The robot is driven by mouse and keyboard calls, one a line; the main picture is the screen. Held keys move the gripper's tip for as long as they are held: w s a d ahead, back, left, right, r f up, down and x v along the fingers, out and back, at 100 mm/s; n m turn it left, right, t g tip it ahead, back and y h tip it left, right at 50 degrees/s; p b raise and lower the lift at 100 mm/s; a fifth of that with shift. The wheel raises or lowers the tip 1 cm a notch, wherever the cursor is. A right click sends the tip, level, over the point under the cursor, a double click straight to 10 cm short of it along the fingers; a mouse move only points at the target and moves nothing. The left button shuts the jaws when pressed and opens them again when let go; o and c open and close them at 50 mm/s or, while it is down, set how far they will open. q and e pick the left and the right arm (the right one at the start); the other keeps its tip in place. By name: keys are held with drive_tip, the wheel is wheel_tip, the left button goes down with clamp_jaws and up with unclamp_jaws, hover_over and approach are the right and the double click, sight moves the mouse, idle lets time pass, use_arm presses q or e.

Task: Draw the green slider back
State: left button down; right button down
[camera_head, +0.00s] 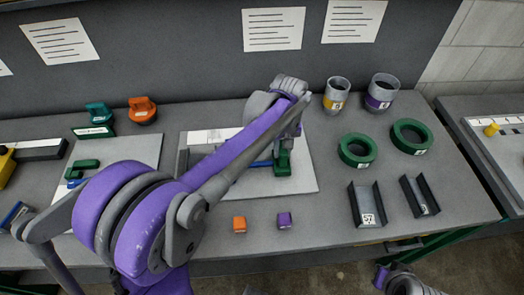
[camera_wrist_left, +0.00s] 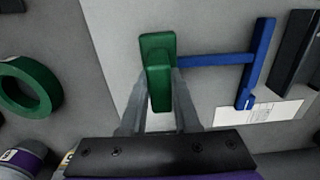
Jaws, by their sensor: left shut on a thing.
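The green slider (camera_head: 284,168) is on a pale board (camera_head: 306,178) in the middle of the bench. In the left wrist view the green slider (camera_wrist_left: 157,48) stands upright between my fingers, at the end of a blue bar (camera_wrist_left: 215,60) that meets a blue crosspiece (camera_wrist_left: 257,62). My left gripper (camera_head: 284,150) is shut on the slider from above, and its fingers (camera_wrist_left: 158,92) show on both sides. My purple and grey left arm hides part of the board. A small part of my right arm shows at the bottom right; its jaws cannot be made out.
Another green handle (camera_head: 82,168) lies on a board at left. Orange (camera_head: 239,224) and purple (camera_head: 285,220) blocks sit in front. Two green rings (camera_head: 357,150), (camera_head: 411,136), two cups (camera_head: 335,94), (camera_head: 382,92) and dark channels (camera_head: 368,205), (camera_head: 420,196) stand right.

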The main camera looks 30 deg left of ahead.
use_arm(q)
drive_tip(key=shift+w+d, duration=0.4)
drive_tip(key=shift+d, duration=0.25)
drive_tip(key=c, duration=0.6)
unclamp_jaws()
drive_tip(key=shift+w+d, duration=0.1)
drive_tip(key=shift+d, duration=0.05)
drive_tip(key=shift+c, duration=0.2)
wheel_tip(320, 180, up, 11)
drive_tip(key=shift+p, duration=0.35)
drive_tip(key=shift+f, duration=0.1)
